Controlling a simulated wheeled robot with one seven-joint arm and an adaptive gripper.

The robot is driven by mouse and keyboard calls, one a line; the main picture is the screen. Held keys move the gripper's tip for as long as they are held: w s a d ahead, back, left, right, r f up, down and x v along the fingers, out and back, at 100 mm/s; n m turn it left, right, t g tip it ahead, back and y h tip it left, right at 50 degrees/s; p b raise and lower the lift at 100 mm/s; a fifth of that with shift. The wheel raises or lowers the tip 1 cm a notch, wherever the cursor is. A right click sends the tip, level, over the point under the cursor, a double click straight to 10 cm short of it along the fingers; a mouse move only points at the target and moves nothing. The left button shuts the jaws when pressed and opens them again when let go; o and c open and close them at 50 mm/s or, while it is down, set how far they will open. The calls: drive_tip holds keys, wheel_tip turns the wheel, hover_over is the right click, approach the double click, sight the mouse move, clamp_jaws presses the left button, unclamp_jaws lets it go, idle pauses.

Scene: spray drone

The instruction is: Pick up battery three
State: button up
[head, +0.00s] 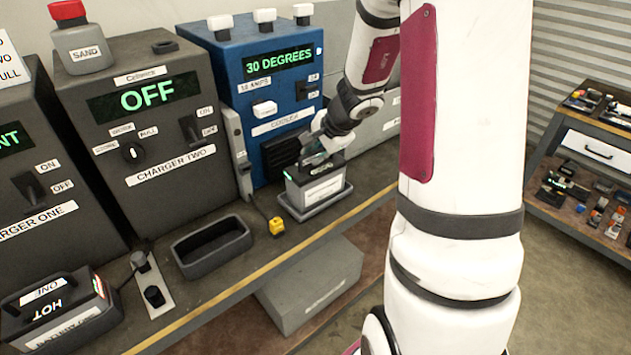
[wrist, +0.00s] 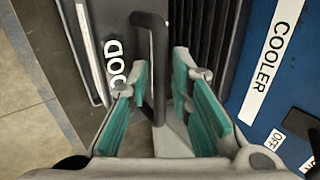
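A pale grey battery (head: 318,190) stands in a grey tray (head: 328,206) in front of the blue cooler. Its front label is too small to read, so I cannot tell its number. My gripper (head: 318,158) is over the battery's top, which it partly hides. In the wrist view, my gripper (wrist: 160,85) is open, with its teal pads on either side of the battery's dark upright handle (wrist: 156,45). Narrow gaps show between the pads and the handle.
The blue cooler (head: 268,90) reads 30 DEGREES, close behind the battery. Charger two (head: 160,130) reads OFF. An empty tray (head: 212,247) and a yellow connector (head: 276,226) lie to the left. Another battery (head: 62,308), marked ONE and HOT, stands at front left.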

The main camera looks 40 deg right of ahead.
sight(318, 167)
clamp_jaws()
drive_tip(key=shift+w+r, duration=0.1)
drive_tip(key=shift+r, duration=0.05)
drive_tip(key=shift+r+p, duration=0.9)
drive_tip(key=shift+r, duration=1)
drive_tip(key=shift+s+a+f+b, duration=0.1)
drive_tip(key=shift+s+b, duration=0.2)
drive_tip(key=shift+s, duration=0.45)
drive_tip(key=s+a+r+b, duration=0.1)
drive_tip(key=s+a+b, duration=0.1)
drive_tip(key=s, duration=1.2)
drive_tip(key=shift+s+a+r+b, duration=0.15)
drive_tip(key=shift+a+b, duration=0.2)
drive_tip(key=shift+a, duration=0.35)
